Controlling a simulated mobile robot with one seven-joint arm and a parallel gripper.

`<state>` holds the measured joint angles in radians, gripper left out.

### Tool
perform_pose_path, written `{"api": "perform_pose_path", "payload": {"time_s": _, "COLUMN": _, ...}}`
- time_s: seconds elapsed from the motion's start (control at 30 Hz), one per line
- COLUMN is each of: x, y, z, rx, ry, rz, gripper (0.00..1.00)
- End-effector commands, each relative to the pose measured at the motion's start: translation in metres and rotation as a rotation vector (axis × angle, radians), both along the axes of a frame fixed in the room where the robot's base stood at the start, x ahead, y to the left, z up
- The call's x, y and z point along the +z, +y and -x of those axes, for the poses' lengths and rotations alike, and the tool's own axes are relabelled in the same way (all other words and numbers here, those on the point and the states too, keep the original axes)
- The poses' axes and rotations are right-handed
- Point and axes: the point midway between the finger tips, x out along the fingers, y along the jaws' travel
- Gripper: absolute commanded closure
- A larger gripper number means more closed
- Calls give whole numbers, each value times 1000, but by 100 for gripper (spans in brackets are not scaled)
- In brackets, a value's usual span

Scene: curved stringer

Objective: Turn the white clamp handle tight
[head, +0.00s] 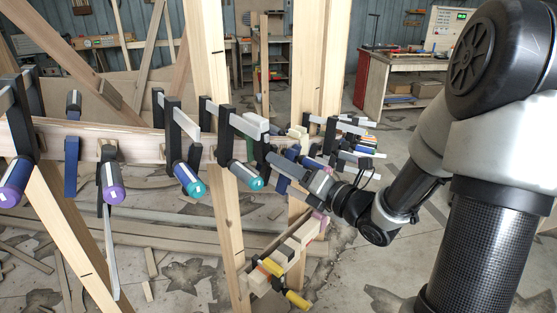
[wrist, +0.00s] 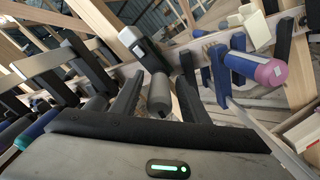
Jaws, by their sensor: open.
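My gripper (head: 276,168) is at the curved wooden beam among the clamps in the head view. In the wrist view its two dark fingers (wrist: 157,100) are apart. A greyish clamp handle (wrist: 160,92) shows between the fingers; I cannot tell whether they touch it. It may be the white handle in shade. A clamp bar with a white and black end (wrist: 143,48) lies just beyond it. A cream-white clamp part (wrist: 251,27) is at the upper right of the wrist view. In the head view, my gripper and arm hide the handle at the fingers.
Teal-ended clamp handles (head: 190,180) (head: 245,176) and purple-ended ones (head: 15,182) (head: 112,184) stick out from the wooden beam (head: 85,135). A blue and pink handle (wrist: 255,70) is right of my fingers. Upright posts (head: 212,70) stand close by. Yellow clamps (head: 296,299) hang low.

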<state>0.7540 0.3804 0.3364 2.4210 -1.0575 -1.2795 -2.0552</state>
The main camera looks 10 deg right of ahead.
Motion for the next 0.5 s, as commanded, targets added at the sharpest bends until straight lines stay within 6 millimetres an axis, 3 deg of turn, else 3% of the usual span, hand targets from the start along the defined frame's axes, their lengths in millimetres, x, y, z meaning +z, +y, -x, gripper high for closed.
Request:
{"api": "perform_pose_path", "payload": {"time_s": 0.2, "x": 0, "y": 10, "z": -16, "rx": 0, "ry": 1, "rz": -1, "gripper": 59}}
{"api": "perform_pose_path", "payload": {"time_s": 0.5, "x": 0, "y": 11, "z": -18, "rx": 0, "ry": 1, "rz": -1, "gripper": 59}}
